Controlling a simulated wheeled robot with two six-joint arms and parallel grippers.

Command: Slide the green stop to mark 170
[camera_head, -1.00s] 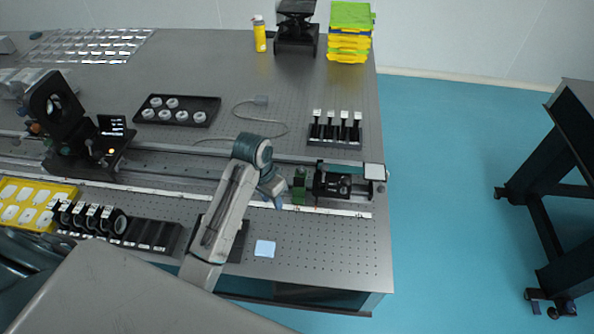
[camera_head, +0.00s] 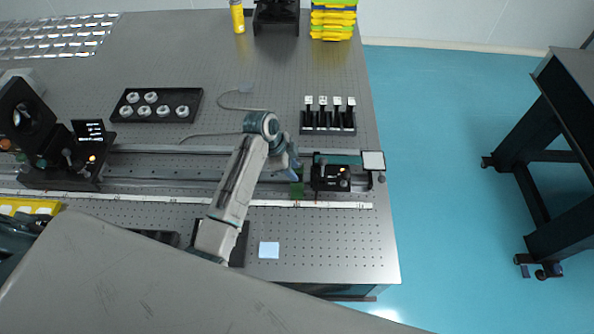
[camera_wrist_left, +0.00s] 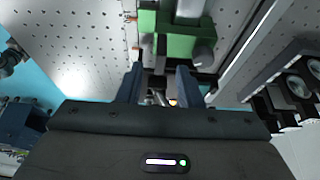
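The green stop (camera_head: 297,188) sits on the long rail (camera_head: 215,186) near its right end, just left of a black carriage (camera_head: 330,176). A white scale strip (camera_head: 330,205) runs along the near side of the rail; its numbers are too small to read. My left gripper (camera_head: 293,168) is low at the stop and partly covers it. In the left wrist view its two fingers (camera_wrist_left: 158,82) are apart, with the green stop (camera_wrist_left: 178,45) just beyond the tips. I cannot tell whether they touch it. My right gripper is not in view.
A rack of several black posts (camera_head: 328,118) stands behind the carriage. A black tray of white rings (camera_head: 157,105) lies back left. A dark optic mount (camera_head: 40,145) stands at the rail's left. A pale blue square (camera_head: 269,250) lies in front, with bare table to its right.

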